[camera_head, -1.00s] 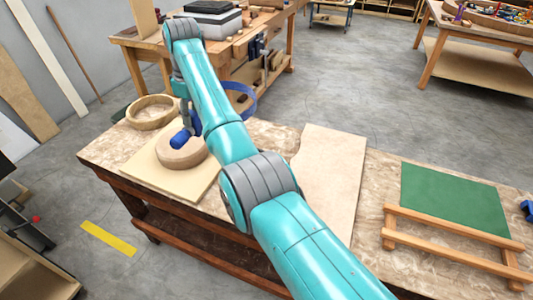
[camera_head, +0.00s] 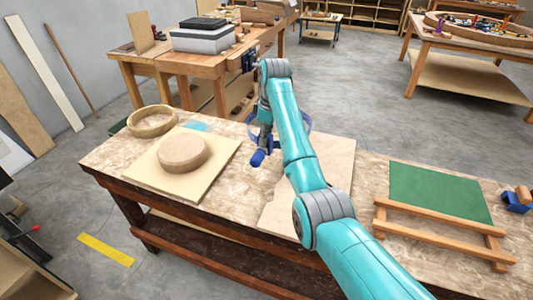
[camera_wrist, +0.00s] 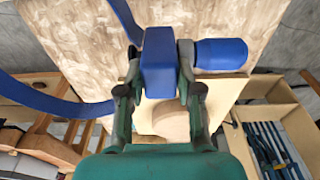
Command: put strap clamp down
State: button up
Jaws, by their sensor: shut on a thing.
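The strap clamp is blue, with a block-shaped body, a round handle and a looped band. In the wrist view the clamp's body (camera_wrist: 159,62) sits between the fingers of my gripper (camera_wrist: 160,92), which is shut on it. The handle points right and the band curves off to the left. In the head view the strap clamp (camera_head: 258,158) hangs from my gripper (camera_head: 265,140) over the workbench, right of the round wooden form. My arm partly hides the band loop. I cannot tell the exact gap between clamp and benchtop.
A round wooden form (camera_head: 182,150) stands on a pale board (camera_head: 215,160) on the workbench (camera_head: 115,160). A wooden ring (camera_head: 152,121) lies behind it. A pale panel (camera_head: 338,165) lies beneath my arm. A green mat (camera_head: 440,192) and wooden rack (camera_head: 440,232) are at right.

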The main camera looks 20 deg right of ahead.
aim_at(266, 152)
jog(key=shift+f, duration=3.95)
jog(key=o, duration=1.1)
